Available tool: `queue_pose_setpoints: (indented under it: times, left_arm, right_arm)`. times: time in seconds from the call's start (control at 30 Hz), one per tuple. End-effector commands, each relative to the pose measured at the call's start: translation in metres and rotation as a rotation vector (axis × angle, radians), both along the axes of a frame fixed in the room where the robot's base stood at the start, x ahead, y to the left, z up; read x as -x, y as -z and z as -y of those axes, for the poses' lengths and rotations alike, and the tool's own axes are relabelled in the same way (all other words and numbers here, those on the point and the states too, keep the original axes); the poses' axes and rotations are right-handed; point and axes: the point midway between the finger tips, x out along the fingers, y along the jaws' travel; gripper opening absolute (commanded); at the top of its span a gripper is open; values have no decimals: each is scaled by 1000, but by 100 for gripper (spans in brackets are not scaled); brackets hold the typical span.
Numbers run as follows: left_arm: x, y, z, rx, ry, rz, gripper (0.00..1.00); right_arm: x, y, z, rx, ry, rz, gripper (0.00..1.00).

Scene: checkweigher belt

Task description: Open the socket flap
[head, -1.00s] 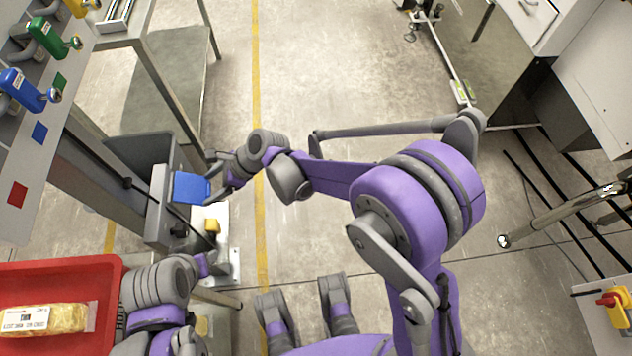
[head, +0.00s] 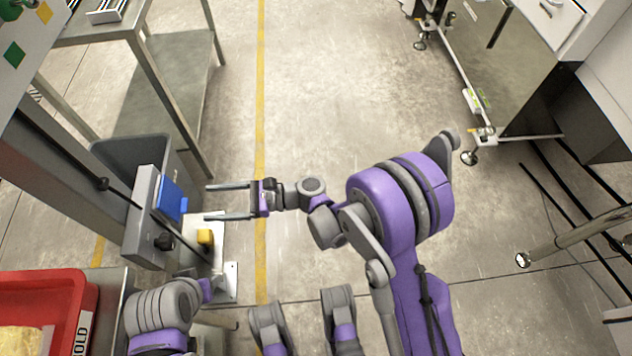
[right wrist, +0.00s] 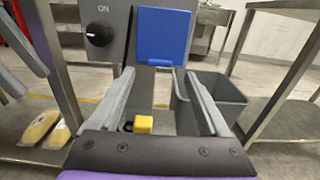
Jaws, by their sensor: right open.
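The socket flap (head: 170,197) is a blue square panel on the face of a grey box (head: 139,222) at the left in the head view. It looks closed against the box, though its exact tilt is hard to tell. In the right wrist view the flap (right wrist: 162,37) shows face-on, above and between my fingers. My right gripper (head: 207,202) is open and empty, its two fingers pointing left at the box, a little apart from the flap. The right fingers also show in the wrist view (right wrist: 160,88). My left arm is at the lower left; its gripper is not visible.
A black knob (right wrist: 99,34) marked ON sits beside the flap. A yellow part (head: 205,237) is below the box. A grey bin (head: 125,152) stands behind, and a red crate (head: 84,315) is at lower left. Open floor lies to the right.

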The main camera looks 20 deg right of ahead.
Motion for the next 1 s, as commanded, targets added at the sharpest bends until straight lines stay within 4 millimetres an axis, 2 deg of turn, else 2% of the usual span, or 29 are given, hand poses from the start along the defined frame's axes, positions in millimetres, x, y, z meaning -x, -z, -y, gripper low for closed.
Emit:
queue_pose_setpoints:
  times: [0.03,0.27,0.3,0.57,1.0]
  left_arm:
    - [0,-2,0,0,0,0,50]
    - [1,-7,0,0,0,2,50]
    - [3,-17,0,0,0,4,50]
    - [7,-56,0,0,0,17,50]
    - [10,-118,0,0,0,39,50]
  right_arm:
    - [0,0,12,2,5,0,80]
    - [8,-1,57,3,4,0,80]
    - [13,-14,54,55,0,61,80]
    - [30,-55,68,333,-34,395,80]
    - [64,-115,115,773,-238,947,80]
